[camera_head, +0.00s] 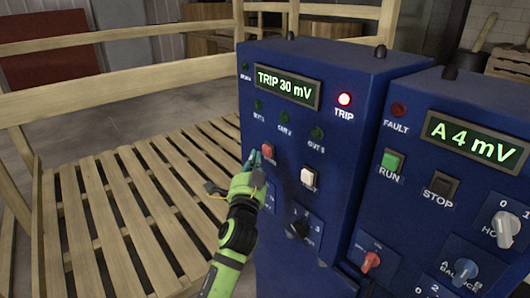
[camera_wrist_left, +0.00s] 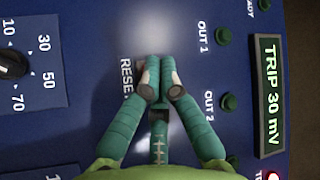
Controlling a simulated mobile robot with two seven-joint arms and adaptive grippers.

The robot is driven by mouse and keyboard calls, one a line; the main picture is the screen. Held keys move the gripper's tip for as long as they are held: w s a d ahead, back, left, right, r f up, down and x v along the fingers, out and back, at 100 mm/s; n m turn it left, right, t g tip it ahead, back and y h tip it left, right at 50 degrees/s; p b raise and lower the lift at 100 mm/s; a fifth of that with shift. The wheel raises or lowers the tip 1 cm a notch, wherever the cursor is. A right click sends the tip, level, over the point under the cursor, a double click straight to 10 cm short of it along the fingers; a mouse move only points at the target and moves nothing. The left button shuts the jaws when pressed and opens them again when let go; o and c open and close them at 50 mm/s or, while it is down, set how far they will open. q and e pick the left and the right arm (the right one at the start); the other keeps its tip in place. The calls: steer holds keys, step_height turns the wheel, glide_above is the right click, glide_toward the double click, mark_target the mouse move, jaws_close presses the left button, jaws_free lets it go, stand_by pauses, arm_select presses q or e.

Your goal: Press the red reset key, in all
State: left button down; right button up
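The red reset key (camera_head: 267,151) is on the front of the left blue cabinet (camera_head: 340,65), under the row of green OUT lamps. My left gripper (camera_head: 253,160) is at the panel just left of the key in the head view. In the left wrist view its two green fingers (camera_wrist_left: 154,75) are together and empty, with the tips over the spot beside the RESET label (camera_wrist_left: 127,78). The fingers hide the key there. I cannot tell whether they touch it. The display (camera_head: 287,86) reads TRIP 30 mV, and the red TRIP lamp (camera_head: 344,99) is lit. My right gripper is out of view.
A white key (camera_head: 308,176) and a black rotary knob (camera_head: 299,228) are close by on the same panel. The right cabinet (camera_head: 400,215) carries a green RUN key (camera_head: 392,161), a dark STOP key (camera_head: 443,186) and several knobs. A slatted wooden deck (camera_head: 120,205) lies to the left.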

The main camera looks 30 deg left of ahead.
arm_select(q)
steer(key=shift+w+d, duration=0.1)
steer(key=shift+w, duration=0.05)
steer(key=shift+w+d, duration=0.1)
steer(key=shift+w, duration=0.15)
steer(key=shift+w+d+b, duration=0.2)
steer(key=shift+w+b, duration=0.15)
steer(key=shift+w, duration=0.05)
stand_by(0.7)
steer(key=shift+s+a, duration=0.1)
steer(key=shift+s, duration=0.05)
steer(key=shift+s+a+p, duration=0.25)
steer(key=shift+s+p, duration=0.2)
steer(key=shift+s, duration=0.25)
steer(key=s, duration=0.1)
steer(key=s+a+p, duration=0.1)
steer(key=s, duration=0.1)
steer(key=s+a, duration=0.1)
steer(key=shift+s+p, duration=0.3)
steer(key=shift+p, duration=0.1)
